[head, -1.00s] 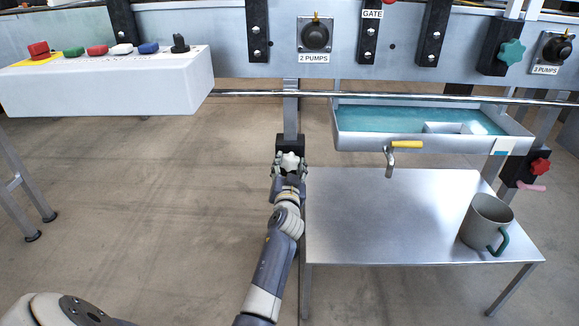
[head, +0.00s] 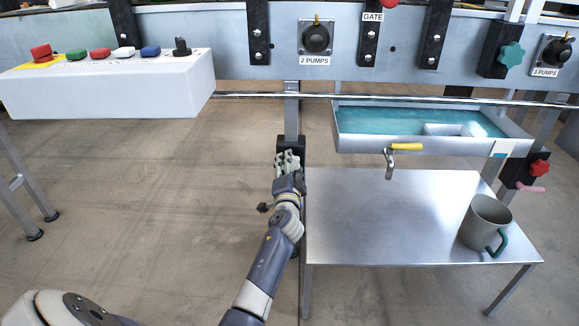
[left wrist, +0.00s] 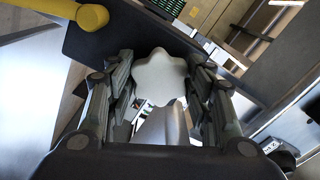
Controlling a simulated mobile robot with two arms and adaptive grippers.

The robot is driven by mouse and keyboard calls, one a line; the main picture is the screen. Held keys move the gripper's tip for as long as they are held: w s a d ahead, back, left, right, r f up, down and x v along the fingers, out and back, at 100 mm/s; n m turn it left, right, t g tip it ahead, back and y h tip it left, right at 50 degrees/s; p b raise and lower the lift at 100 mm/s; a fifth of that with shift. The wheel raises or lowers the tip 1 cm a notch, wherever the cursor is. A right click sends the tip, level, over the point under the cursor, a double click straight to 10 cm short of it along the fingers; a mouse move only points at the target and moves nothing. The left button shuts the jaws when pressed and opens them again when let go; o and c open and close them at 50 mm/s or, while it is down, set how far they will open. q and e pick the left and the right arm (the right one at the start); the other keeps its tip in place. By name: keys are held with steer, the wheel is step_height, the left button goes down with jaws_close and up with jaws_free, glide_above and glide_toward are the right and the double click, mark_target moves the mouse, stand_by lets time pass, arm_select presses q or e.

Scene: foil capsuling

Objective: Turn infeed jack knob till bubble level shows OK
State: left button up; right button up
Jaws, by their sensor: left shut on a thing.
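The infeed jack knob is a pale star-shaped knob (left wrist: 160,78), seen between the fingers in the left wrist view. My left gripper (head: 287,160) is shut on it at the black jack block (head: 291,143) on the machine's leg. In the left wrist view its fingers (left wrist: 160,92) lie on both sides of the knob. In the head view the hand hides the knob. I cannot make out the bubble level or its reading in any view. My right gripper is not in view.
A steel table (head: 385,215) with a grey mug (head: 483,222) stands right of my left arm. A tray of teal liquid (head: 430,145) with a yellow-handled tap (head: 400,148) hangs above. A white button box (head: 110,85) is at upper left. A red knob (head: 540,167) is at right.

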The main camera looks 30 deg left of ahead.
arm_select(q)
steer(key=shift+m, duration=0.3)
steer(key=shift+r, duration=0.1)
steer(key=o, duration=1.1)
steer(key=shift+c, duration=0.2)
steer(key=v, duration=1.2)
